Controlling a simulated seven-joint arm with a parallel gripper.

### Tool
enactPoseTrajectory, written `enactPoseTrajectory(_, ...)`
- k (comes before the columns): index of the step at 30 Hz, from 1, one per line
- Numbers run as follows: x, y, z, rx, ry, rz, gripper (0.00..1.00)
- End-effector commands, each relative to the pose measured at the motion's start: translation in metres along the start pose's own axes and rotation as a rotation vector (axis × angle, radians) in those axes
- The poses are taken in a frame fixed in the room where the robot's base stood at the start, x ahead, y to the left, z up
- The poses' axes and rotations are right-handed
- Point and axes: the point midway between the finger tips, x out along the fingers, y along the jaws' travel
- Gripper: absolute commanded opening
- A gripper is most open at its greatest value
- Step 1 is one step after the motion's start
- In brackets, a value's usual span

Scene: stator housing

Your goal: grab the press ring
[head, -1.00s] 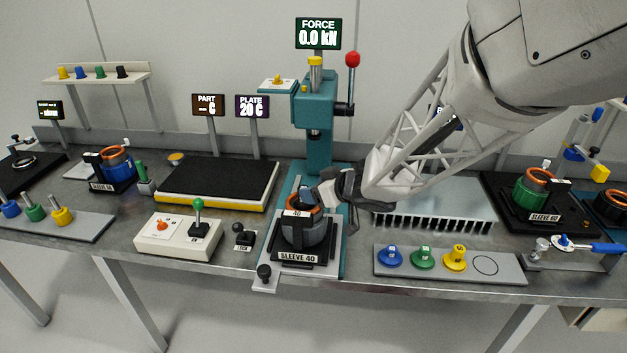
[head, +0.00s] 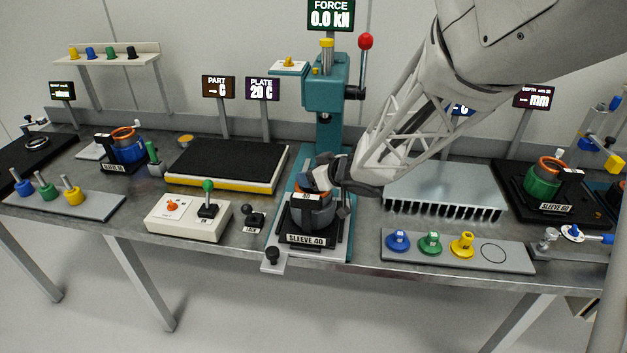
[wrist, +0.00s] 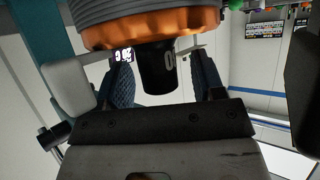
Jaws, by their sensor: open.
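What I take for the press ring is a dark piece with a black upright grip bearing white digits (wrist: 157,68); it stands against the orange winding of the grey stator housing in the wrist view. That housing (head: 312,217) sits in the black SLEEVE 40 fixture (head: 312,240) under the teal press. In the wrist view my gripper (wrist: 163,84) is open, with one dark blue padded finger on each side of the black grip. Gaps show on both sides, so contact is not visible.
The teal press (head: 326,100) rises just behind. A grey tray (head: 380,255) with blue, green and yellow pieces and an empty outlined circle lies to the right. The finned plate (head: 445,182) is right of the fixture; a control box (head: 188,219) and lever are left.

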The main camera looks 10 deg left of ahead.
Motion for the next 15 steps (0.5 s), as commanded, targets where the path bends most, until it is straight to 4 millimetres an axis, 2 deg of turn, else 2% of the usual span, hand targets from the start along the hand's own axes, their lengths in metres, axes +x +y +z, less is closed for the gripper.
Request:
enactPoseTrajectory(10,-0.0001,0.0,0.0001,0.0,0.0,0.0,0.62)
enactPoseTrajectory(15,-0.0001,0.0,0.0001,0.0,0.0,0.0,0.38)
